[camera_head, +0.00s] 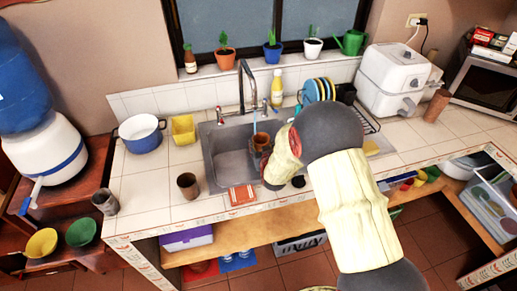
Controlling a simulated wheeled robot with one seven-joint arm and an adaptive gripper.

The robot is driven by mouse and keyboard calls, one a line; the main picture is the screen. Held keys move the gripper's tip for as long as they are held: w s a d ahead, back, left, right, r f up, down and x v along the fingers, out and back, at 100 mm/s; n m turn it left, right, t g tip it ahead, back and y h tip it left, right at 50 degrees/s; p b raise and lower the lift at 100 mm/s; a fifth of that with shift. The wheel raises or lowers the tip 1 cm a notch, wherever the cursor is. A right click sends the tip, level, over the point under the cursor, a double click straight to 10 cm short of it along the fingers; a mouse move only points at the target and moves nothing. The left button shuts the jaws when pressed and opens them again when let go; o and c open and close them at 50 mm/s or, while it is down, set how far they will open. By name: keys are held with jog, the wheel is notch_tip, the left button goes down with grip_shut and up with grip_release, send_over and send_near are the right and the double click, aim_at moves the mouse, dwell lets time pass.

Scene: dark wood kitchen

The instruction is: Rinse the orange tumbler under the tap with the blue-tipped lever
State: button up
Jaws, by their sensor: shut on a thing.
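The orange-brown tumbler (261,139) is over the sink basin (228,167), below the spout of the tap (244,82). My gripper (262,149) is shut on the tumbler; my arm reaches in from the right and hides most of the fingers. A thin pale-blue streak, which looks like running water, drops from the spout toward the tumbler. The tap has a lever on each side; the blue-tipped lever (266,104) is on the right, close to my wrist. Whether water is inside the tumbler cannot be seen.
A brown cup (188,185) stands left of the sink, and a grey cup (105,201) at the counter's left edge. A yellow bottle (277,88) and a rack of plates (318,90) stand behind my arm. The tiled counter between blue pot (140,136) and front edge is mostly clear.

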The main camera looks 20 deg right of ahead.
jog(key=shift+a, duration=0.5)
jog(key=shift+d, duration=0.2)
jog(key=shift+d+b, duration=0.45)
jog(key=s+a, duration=0.1)
jog(key=s, duration=0.7)
jog(key=shift+a, duration=0.15)
dwell(0.5)
jog(key=shift+r, duration=0.1)
dwell(1.0)
jog(key=s+r+p, duration=0.2)
jog(key=s+r, duration=0.2)
jog(key=s, duration=0.1)
jog(key=shift+a, duration=0.45)
